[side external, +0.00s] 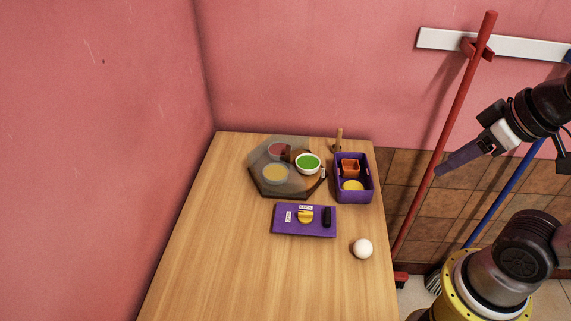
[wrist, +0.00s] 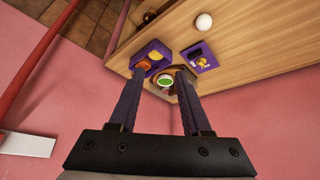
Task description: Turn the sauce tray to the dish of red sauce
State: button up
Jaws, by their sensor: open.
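The sauce tray (side external: 262,188) is a dark hexagonal tray at the back of the wooden table. A smoky see-through cover lies over most of it. The dish of red sauce (side external: 278,150) and a dish of yellow sauce (side external: 275,174) show dimly under the cover. A dish of green sauce (side external: 308,163) sits uncovered in the gap at the right; it also shows in the wrist view (wrist: 166,81). My gripper (side external: 440,170) is up in the air right of the table, away from the tray. In the wrist view its fingers (wrist: 157,77) are apart and empty.
A purple panel (side external: 285,229) with a yellow knob (side external: 304,217), labels and a black piece lies in front of the tray. A purple bin (side external: 353,197) holding orange and yellow things stands right of it. A white ball (side external: 363,248) is near the right edge. The front left table is clear.

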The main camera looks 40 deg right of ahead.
jog(key=w+a+r+m+g, duration=0.2)
jog(key=w+r+m, duration=0.6)
jog(key=w+r, duration=0.7)
jog(key=m+g, duration=0.1)
jog(key=g, duration=0.3)
send_over(288, 149)
notch_tip(288, 149, down, 16)
jog(key=f, duration=0.1)
notch_tip(288, 149, down, 14)
jog(key=shift+r, duration=0.25)
jog(key=shift+c, duration=0.3)
